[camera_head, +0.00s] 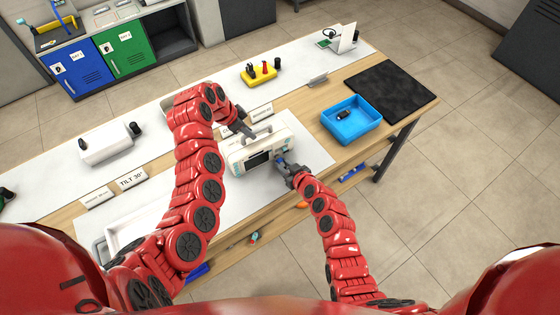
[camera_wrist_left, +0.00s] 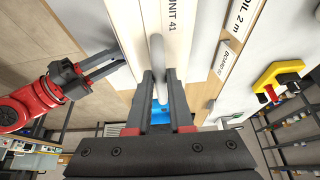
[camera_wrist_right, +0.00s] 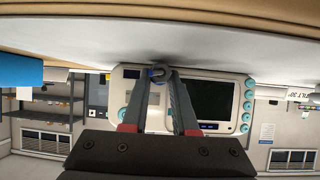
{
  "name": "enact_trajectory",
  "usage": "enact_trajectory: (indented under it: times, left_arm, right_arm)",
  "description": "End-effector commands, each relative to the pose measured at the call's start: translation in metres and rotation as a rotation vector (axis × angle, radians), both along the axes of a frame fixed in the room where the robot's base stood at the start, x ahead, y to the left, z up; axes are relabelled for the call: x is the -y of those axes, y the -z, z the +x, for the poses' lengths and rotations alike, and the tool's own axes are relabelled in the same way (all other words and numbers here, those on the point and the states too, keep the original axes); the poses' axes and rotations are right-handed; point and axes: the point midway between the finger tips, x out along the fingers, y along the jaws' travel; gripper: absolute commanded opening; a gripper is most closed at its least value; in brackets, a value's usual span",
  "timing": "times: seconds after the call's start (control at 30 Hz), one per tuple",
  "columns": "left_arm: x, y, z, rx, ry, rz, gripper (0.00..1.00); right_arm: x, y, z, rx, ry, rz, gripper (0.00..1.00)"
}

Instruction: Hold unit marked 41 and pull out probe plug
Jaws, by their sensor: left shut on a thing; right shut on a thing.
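The white unit (camera_head: 258,148) stands on the table's white mat, its screen side facing me. Its top reads "UNIT 41" in the left wrist view (camera_wrist_left: 178,35). My left gripper (camera_head: 243,129) is shut on the unit's handle (camera_wrist_left: 157,50), a pale bar between its fingers. My right gripper (camera_head: 283,165) is at the unit's front, shut on the blue-grey probe plug (camera_wrist_right: 158,72), left of the screen in the right wrist view. The fingers partly hide the plug; I cannot tell whether it is still seated in the panel.
A blue tray (camera_head: 352,132) with a small dark item sits right of the unit, near a black mat (camera_head: 392,94). A yellow holder (camera_head: 258,80) stands behind. Another white unit (camera_head: 108,143) and a "TILT 30°" sign (camera_head: 132,179) are at left.

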Motion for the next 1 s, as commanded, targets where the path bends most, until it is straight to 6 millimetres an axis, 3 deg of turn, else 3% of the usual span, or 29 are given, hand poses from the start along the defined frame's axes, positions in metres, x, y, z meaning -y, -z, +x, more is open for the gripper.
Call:
enact_trajectory:
  times: [0.7, 1.0]
  left_arm:
    - [-0.001, 0.001, 0.000, -0.001, -0.001, 0.002, 0.00]
    - [-0.001, 0.000, 0.000, -0.001, -0.001, 0.002, 0.00]
  right_arm:
    - [0.022, -0.001, -0.032, 0.002, 0.002, 0.000, 0.00]
    - [0.023, -0.001, -0.035, 0.001, 0.001, 0.000, 0.00]
